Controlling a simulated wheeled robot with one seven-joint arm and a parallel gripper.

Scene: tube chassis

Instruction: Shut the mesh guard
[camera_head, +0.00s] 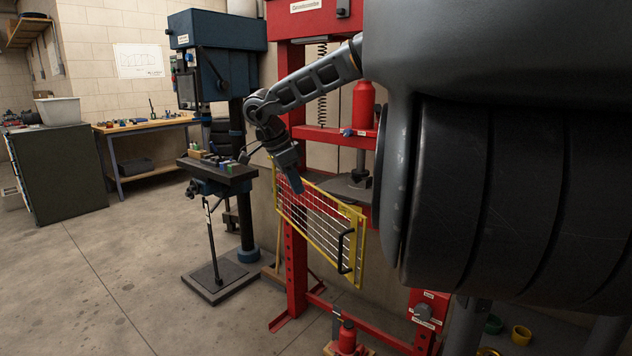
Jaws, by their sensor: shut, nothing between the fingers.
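The mesh guard (322,228) is a yellow-framed wire panel on the red press (298,262). It stands out from the press at an angle, with its right edge nearer the camera. A black bar handle (345,251) is on that right end. The guard's far left edge is near the press's left post; the hinge itself is not clear. My gripper (296,188) points down at the upper left part of the guard, overlapping its mesh in the view. It is shut and empty. I cannot tell whether it touches the guard.
A blue drill press (216,55) with a dark work table (222,172) stands left of my gripper. The floor (110,255) at the left is clear. The right side of the view is largely blocked.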

